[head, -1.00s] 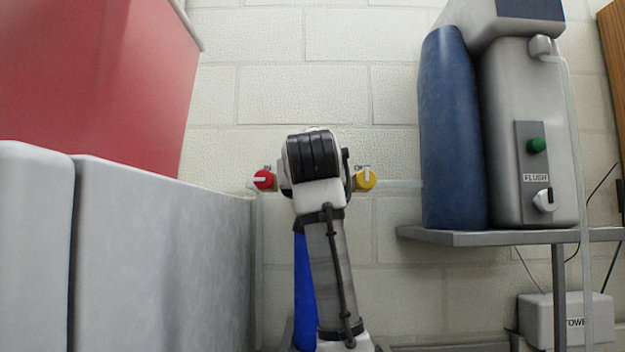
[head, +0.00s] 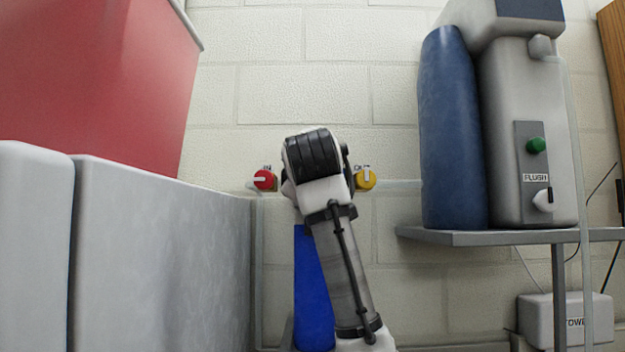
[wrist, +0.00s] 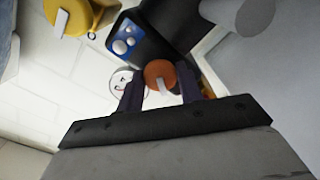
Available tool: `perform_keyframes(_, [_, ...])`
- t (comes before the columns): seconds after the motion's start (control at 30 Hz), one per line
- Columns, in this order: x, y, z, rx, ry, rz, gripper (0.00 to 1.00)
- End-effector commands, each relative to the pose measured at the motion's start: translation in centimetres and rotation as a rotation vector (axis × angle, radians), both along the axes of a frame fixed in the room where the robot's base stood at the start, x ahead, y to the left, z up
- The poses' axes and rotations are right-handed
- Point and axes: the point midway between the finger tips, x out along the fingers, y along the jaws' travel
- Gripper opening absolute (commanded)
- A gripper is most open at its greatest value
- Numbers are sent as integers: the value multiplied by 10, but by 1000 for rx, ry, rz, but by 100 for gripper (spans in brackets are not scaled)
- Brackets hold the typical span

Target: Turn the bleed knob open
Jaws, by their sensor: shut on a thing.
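In the wrist view, an orange knob (wrist: 158,71) with a white pointer sits between the two dark fingers of my gripper (wrist: 159,83). The gripper is shut on this knob. The pointer runs down the picture, tilted slightly. No label on the knob can be read, but it is the only knob in my grip and I take it as the bleed knob. In the head view, my arm hides the knob and the fingers.
A round gauge (wrist: 124,83) is close beside the left finger. A yellow knob (head: 365,178) and a red knob (head: 264,180) flank my arm on the wall. A grey shelf (head: 480,238) bears a machine at right; a grey block (head: 165,240) stands at left.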

Motion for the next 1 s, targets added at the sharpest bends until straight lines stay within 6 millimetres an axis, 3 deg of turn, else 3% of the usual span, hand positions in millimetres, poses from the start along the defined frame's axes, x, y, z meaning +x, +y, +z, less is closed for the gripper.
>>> perform_keyframes(0.5, [0,0,0,-455,1,-1,13])
perform_keyframes(1.0, [0,0,0,-655,1,1,13])
